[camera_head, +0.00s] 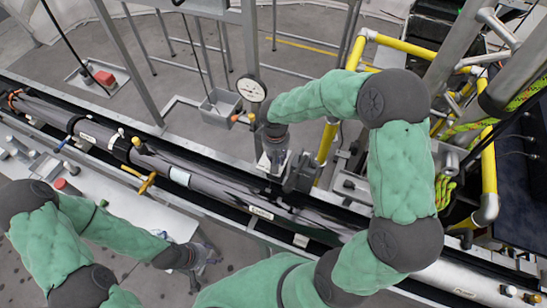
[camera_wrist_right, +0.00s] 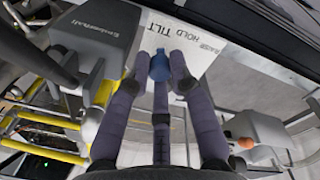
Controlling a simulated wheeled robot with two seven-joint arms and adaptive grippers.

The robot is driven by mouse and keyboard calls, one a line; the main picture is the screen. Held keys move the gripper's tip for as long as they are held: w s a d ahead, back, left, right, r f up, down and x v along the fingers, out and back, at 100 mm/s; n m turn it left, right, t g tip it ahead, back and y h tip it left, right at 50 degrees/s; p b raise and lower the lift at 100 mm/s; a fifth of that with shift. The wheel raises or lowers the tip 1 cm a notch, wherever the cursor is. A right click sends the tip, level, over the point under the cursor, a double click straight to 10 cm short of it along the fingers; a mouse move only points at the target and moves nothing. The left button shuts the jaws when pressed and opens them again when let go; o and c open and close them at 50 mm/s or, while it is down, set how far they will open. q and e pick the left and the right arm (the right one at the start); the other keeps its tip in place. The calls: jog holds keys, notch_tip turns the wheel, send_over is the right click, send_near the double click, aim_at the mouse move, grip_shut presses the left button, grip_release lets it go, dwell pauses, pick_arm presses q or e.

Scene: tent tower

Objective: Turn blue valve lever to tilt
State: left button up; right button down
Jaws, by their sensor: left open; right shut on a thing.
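The blue valve lever (camera_wrist_right: 160,66) shows its blue tip between the fingers of my right gripper (camera_wrist_right: 155,80) in the right wrist view. The gripper is shut on it. A white label plate (camera_wrist_right: 205,42) behind it reads HOLD and TILT, with another partly legible word beside them. The blue tip is close to the plate, near the TILT end. In the head view my right gripper (camera_head: 274,158) reaches down at the machine's long rail, and the lever is hidden there. My left gripper (camera_head: 205,258) is open and empty at the lower left, above the floor.
A long dark pipe assembly (camera_head: 200,172) crosses the head view diagonally. A round gauge (camera_head: 251,89) stands behind my right gripper. Yellow pipes (camera_head: 405,47) rise at the right. An orange knob (camera_wrist_right: 246,143) sits at the lower right of the wrist view.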

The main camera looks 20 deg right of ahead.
jog(key=shift+s+d+n, duration=0.1)
jog(key=shift+d+n, duration=0.35)
jog(key=shift+n, duration=0.55)
jog(key=shift+s+d+n, duration=0.1)
jog(key=shift+d+n, duration=0.35)
jog(key=shift+n, duration=0.55)
jog(key=c, duration=1.1)
grip_release()
jog(key=r, duration=1.2)
jog(key=shift+s+a, duration=0.1)
jog(key=shift+a, duration=0.15)
